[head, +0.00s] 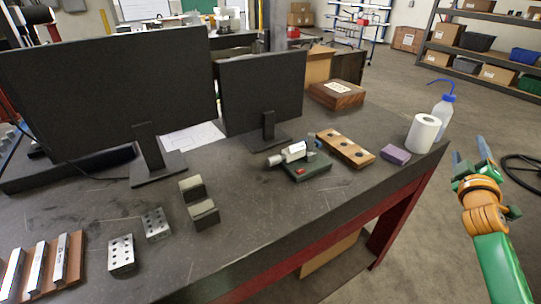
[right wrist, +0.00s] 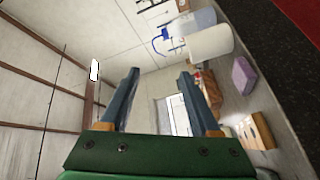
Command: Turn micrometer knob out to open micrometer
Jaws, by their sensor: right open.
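The micrometer (head: 290,154) is a silver instrument with a knob at its left end. It sits on a dark green stand (head: 308,166) on the table, in front of the smaller monitor. My right gripper (head: 471,155) is off the table's right edge, well to the right of the micrometer, and holds nothing. In the right wrist view its two blue-grey fingers (right wrist: 158,95) are spread wide with only air between them. I cannot make out the micrometer in that view. My left gripper is not in view.
A wooden block with holes (head: 345,148), a purple block (head: 396,155), a paper roll (head: 423,133) and a wash bottle (head: 442,110) stand right of the micrometer. Two monitors (head: 110,90) stand behind. Metal blocks (head: 122,254) lie at left. The table front (head: 290,210) is clear.

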